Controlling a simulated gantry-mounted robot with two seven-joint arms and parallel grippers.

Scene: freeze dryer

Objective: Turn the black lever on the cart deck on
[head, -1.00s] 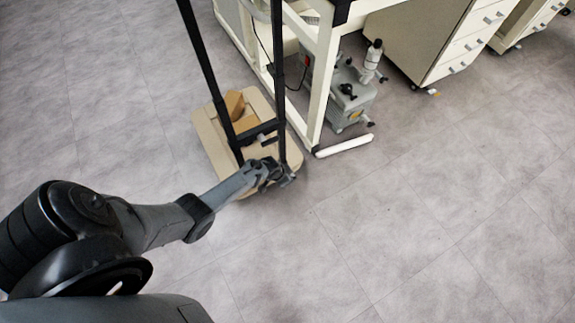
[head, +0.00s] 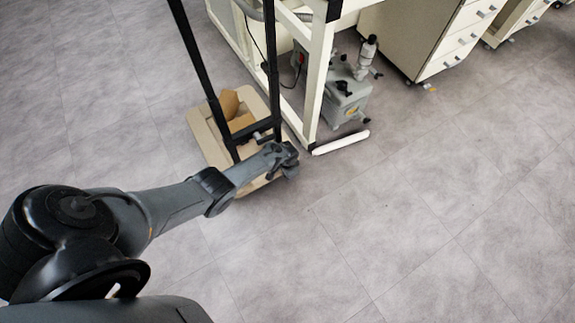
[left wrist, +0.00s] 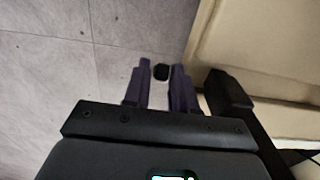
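The cart (head: 205,136) has a beige deck and a tall black frame (head: 270,70). My left gripper (head: 286,158) is at the deck's near right corner, close to the foot of the frame's right post. In the left wrist view its two purple fingers (left wrist: 159,74) are apart. A small dark rounded piece (left wrist: 161,71), perhaps the end of the black lever, shows in the gap between the fingertips. I cannot tell whether a finger touches it. In the head view the lever is not clearly visible behind my gripper. My right gripper is in neither view.
A brown block (head: 229,103) is on the deck. A white-framed bench (head: 313,95) stands right beside the cart, with a grey pump (head: 346,100) under it. A white bar (head: 340,142) lies at its foot. The floor to the right is clear.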

